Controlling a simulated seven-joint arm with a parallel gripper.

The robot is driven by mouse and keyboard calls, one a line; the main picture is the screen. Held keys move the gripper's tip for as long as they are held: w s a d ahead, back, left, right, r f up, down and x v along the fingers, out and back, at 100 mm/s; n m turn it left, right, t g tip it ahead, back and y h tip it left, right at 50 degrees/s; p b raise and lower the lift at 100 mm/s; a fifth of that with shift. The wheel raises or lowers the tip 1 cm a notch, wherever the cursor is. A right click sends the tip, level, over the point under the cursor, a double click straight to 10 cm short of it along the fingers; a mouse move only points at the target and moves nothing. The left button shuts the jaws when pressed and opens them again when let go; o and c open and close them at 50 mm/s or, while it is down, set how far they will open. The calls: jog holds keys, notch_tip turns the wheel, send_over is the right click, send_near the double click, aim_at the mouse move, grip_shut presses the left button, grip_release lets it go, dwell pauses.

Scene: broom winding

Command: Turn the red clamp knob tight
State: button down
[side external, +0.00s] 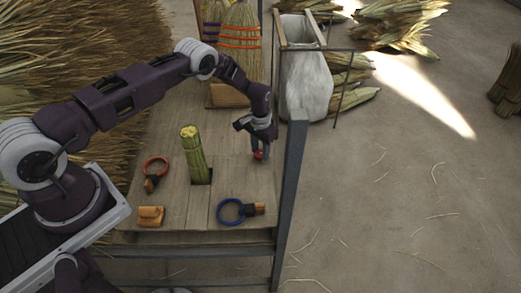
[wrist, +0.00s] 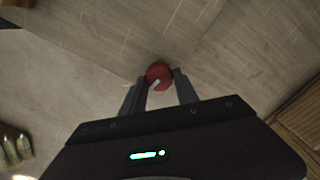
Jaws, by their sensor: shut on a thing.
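The red clamp knob (side external: 259,155) sits at the right edge of the wooden bench, below my gripper (side external: 260,150). In the wrist view the red knob (wrist: 159,75) lies between the tips of my gripper (wrist: 160,80), with a small pale mark on its lower left. The fingers are shut on the knob from both sides. The rest of the clamp is hidden under the knob and the gripper.
A bundle of straw stalks (side external: 194,153) stands upright in the bench (side external: 224,190). A red ring tool (side external: 156,166), a blue ring tool (side external: 231,211) and a wooden block (side external: 151,215) lie around it. Finished brooms (side external: 240,40) stand behind; a grey post (side external: 291,180) borders the right.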

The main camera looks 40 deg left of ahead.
aim_at(260, 152)
jog(key=c, duration=0.9)
grip_release()
jog(key=shift+r, duration=0.1)
notch_tip(260, 152, up, 7)
jog(key=shift+f, duration=0.1)
